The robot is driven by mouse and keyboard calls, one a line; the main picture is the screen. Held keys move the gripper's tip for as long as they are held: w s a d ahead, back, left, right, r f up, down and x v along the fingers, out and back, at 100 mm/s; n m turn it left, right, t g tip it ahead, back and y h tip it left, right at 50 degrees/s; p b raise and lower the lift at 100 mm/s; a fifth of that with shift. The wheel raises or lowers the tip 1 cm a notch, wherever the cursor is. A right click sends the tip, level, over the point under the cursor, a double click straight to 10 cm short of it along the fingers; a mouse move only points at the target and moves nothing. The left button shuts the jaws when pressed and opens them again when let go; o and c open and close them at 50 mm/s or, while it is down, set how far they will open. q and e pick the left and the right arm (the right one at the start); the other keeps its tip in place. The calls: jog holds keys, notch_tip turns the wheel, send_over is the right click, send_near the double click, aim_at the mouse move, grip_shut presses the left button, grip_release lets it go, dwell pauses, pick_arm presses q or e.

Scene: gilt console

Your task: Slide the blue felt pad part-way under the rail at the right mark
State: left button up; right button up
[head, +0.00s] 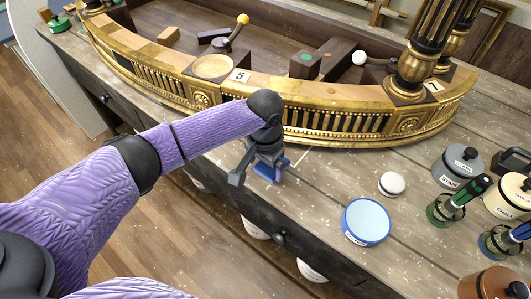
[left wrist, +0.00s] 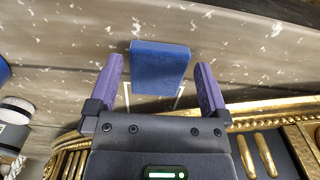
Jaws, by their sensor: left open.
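The blue felt pad (head: 271,173) lies on the worktop near its front edge, partly hidden by my left gripper (head: 259,176) in the head view. In the left wrist view, the pad (left wrist: 160,66) sits between the two purple fingers of my open left gripper (left wrist: 158,72), with a gap on each side. Its far end reaches past the fingertips. White mark lines (left wrist: 181,97) show beside the pad's near end. The gilt rail (left wrist: 248,109) is close by, and the pad is apart from it. The rail also curves across the head view (head: 335,122). My right gripper is out of view.
A blue-lidded tin (head: 366,221) and a small white-topped round item (head: 391,184) stand to the right. Bare worktop (head: 340,170) lies between the pad and the tin.

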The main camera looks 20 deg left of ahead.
pick_arm(q)
jog(key=shift+f, duration=0.9)
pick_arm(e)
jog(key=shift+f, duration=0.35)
pick_arm(q)
jog(key=shift+c, duration=0.3)
